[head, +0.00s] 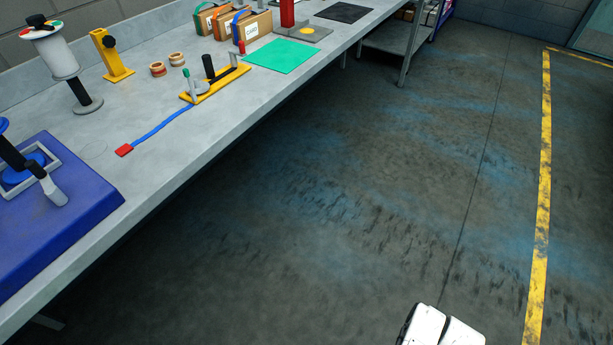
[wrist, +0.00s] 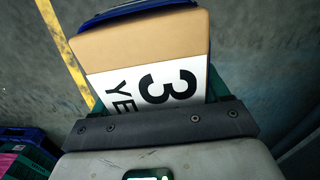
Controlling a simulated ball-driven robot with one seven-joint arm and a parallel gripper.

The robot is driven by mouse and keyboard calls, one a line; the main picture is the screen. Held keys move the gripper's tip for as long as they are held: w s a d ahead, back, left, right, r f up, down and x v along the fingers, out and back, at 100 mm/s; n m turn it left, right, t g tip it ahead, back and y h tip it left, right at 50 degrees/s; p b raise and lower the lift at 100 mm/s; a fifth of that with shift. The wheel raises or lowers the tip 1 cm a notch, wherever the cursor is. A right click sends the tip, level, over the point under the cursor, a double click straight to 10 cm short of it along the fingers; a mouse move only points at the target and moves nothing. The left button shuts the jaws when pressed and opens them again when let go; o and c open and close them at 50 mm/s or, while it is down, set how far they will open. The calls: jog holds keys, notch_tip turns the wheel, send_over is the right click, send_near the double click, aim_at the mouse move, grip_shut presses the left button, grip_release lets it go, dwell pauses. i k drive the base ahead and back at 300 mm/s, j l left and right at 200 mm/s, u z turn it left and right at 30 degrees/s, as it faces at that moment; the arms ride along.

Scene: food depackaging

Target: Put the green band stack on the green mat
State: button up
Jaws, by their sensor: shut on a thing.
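In the wrist view my gripper (wrist: 162,127) is shut on a tan carton (wrist: 135,50) with a white label reading "3" and "YE". A blue edge shows along its far side, and dark green shows at its sides near the jaws. I cannot tell whether this is the green band stack. The floor lies behind it. In the head view the green mat (head: 281,56) lies flat and bare on the grey bench. My gripper does not clearly show in the head view.
On the bench (head: 225,115) stand a yellow clamp fixture (head: 216,84), a yellow bracket (head: 112,58), tape rolls (head: 166,64), a spool stand (head: 62,62) and a blue base (head: 60,215). A grey plate (head: 303,33) sits beyond the mat. The floor beside the bench is clear.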

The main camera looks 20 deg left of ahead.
aim_at(282, 52)
jog(key=i+z, duration=0.4)
jog(key=i, duration=0.85)
jog(key=i+l, duration=0.1)
jog(key=i, duration=1.5)
jog(key=i+u, duration=0.1)
jog(key=i, duration=0.6)
jog(key=i+l+u, duration=0.1)
jog(key=i, duration=0.6)
jog(key=i+l+u, duration=0.1)
jog(key=u, duration=3.35)
